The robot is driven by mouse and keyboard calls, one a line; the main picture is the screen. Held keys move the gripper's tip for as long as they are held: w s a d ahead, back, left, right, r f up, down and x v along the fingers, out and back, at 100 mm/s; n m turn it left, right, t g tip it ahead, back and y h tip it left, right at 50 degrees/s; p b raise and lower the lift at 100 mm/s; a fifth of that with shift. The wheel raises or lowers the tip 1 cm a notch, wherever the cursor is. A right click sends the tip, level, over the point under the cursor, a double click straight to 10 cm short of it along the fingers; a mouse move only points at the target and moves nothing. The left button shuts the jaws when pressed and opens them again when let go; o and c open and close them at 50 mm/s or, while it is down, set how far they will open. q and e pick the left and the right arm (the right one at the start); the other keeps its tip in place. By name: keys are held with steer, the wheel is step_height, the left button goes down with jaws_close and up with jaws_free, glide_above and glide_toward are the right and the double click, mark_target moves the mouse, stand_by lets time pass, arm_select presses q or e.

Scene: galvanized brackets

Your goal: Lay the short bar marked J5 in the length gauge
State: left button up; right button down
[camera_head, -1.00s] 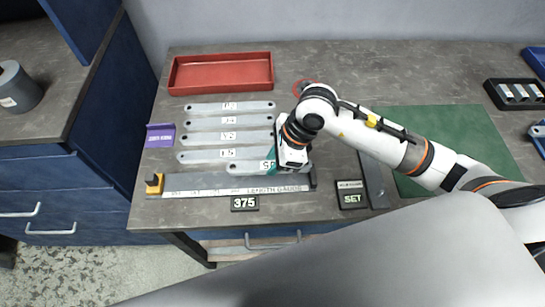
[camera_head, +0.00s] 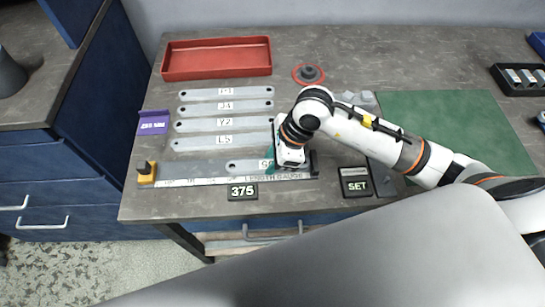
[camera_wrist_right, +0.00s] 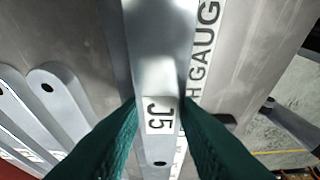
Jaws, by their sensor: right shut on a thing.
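The short grey bar marked J5 (camera_wrist_right: 158,80) is between the green-padded fingers of my right gripper (camera_wrist_right: 160,125), which is shut on it; its label faces the wrist camera. In the head view the bar (camera_head: 240,166) extends left from my right gripper (camera_head: 289,165), its label partly hidden. The length gauge (camera_head: 205,181) lies along the bench's front, with a yellow-and-black stop (camera_head: 147,172) at its left end. The bar is over or on the gauge's back part, roughly parallel to it; I cannot tell whether it touches. My left gripper is not in view.
Several longer bars (camera_head: 224,124) lie in a row behind the gauge. A red tray (camera_head: 216,73) stands at the back. A purple block (camera_head: 153,123) is left of the bars. A 375 plate (camera_head: 242,191) and a SET plate (camera_head: 355,182) lie in front. A green mat (camera_head: 460,120) is right.

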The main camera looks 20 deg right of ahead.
stand_by(0.3)
steer(key=c, duration=1)
jaws_free()
steer(key=b+v, duration=0.2)
steer(key=v, duration=1)
steer(key=shift+s, duration=0.1)
